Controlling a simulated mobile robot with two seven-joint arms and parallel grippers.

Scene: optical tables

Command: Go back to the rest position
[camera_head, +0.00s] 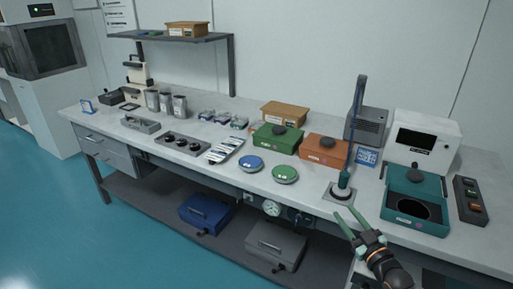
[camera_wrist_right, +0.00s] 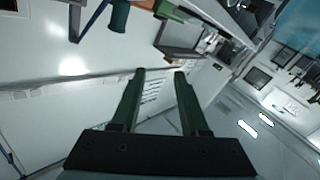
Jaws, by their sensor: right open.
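My right gripper (camera_head: 348,221) is open and empty at the front edge of the long bench, in the lower right of the head view. Its two green fingers point up and left, a little in front of a dark green cylinder-shaped tool (camera_head: 344,180) on a square plate. In the right wrist view the open fingers (camera_wrist_right: 158,75) have nothing between them. My left gripper is in neither view.
The bench (camera_head: 222,179) holds a blue disc (camera_head: 250,163), a green disc (camera_head: 285,174), green (camera_head: 277,138) and orange (camera_head: 324,150) boxes, and a teal open-topped unit (camera_head: 416,208). A tall dark post (camera_head: 357,110) rises behind the tool. Blue floor (camera_head: 130,235) lies clear in front.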

